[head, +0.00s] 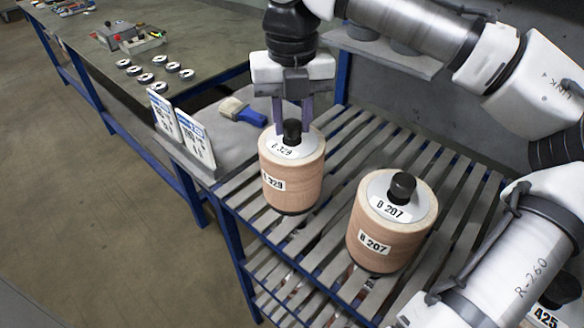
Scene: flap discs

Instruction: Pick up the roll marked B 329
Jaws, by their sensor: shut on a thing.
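The roll marked B 329 (290,184) is a light brown, upright cylinder with a white top label and a black knob. It is over the slatted rack (338,186), near its left edge; I cannot tell whether its base touches the slats. My gripper (292,120) points straight down from above, its two fingers on either side of the knob. It is shut on the knob. A similar roll marked 207 (376,246) stands upright on the slats to the right and nearer, apart from the first; its letter is hard to read.
A brush with a blue handle (250,117) lies on the grey surface behind left. Two white signs (195,140) stand at that surface's edge. Several metal rings (146,78) lie on the far bench. Part of a label reading 425 (546,317) shows at bottom right.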

